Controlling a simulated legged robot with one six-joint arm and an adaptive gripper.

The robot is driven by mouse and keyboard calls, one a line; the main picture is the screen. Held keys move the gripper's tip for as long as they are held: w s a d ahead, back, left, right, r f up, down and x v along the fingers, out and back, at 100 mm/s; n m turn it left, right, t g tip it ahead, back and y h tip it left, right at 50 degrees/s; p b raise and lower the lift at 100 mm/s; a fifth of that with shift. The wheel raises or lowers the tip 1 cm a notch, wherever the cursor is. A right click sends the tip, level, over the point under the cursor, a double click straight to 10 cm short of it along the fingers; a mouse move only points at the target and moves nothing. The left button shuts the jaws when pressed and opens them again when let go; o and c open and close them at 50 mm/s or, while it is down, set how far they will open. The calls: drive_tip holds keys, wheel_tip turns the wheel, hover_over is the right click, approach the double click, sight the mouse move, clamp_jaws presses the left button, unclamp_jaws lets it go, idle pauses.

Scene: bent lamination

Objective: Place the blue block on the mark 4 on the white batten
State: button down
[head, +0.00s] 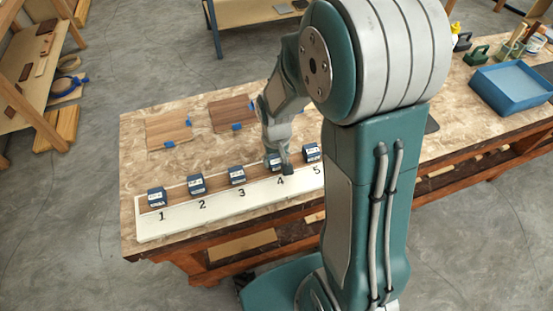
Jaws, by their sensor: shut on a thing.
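The white batten (220,218) lies along the near edge of the workbench, with printed marks 1 to 5 visible. My gripper (279,165) is low over the batten at mark 4 and is shut on a blue block (272,162). The block is partly hidden by the fingers. It is at the back side of the batten, just behind the number 4, and appears to be on or very close to the surface. Other blue blocks stand behind mark 1 (157,197), mark 2 (196,184), mark 3 (237,175) and mark 5 (311,152).
A brown wooden strip (217,187) runs along the batten by the blocks. Two wood panels with blue tape, one left (168,130) and one right (232,113), lie behind on the workbench (140,170). A blue tray (512,84) stands at the right. My arm hides the batten's right end.

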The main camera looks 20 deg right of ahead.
drive_tip(key=shift+a+f, duration=0.25)
drive_tip(key=shift+f, duration=0.1)
drive_tip(key=shift+a, duration=0.25)
drive_tip(key=shift+d, duration=0.1)
drive_tip(key=shift+c, duration=0.6)
unclamp_jaws()
drive_tip(key=shift+d, duration=0.35)
drive_tip(key=shift+a, duration=0.15)
drive_tip(key=shift+a, duration=0.1)
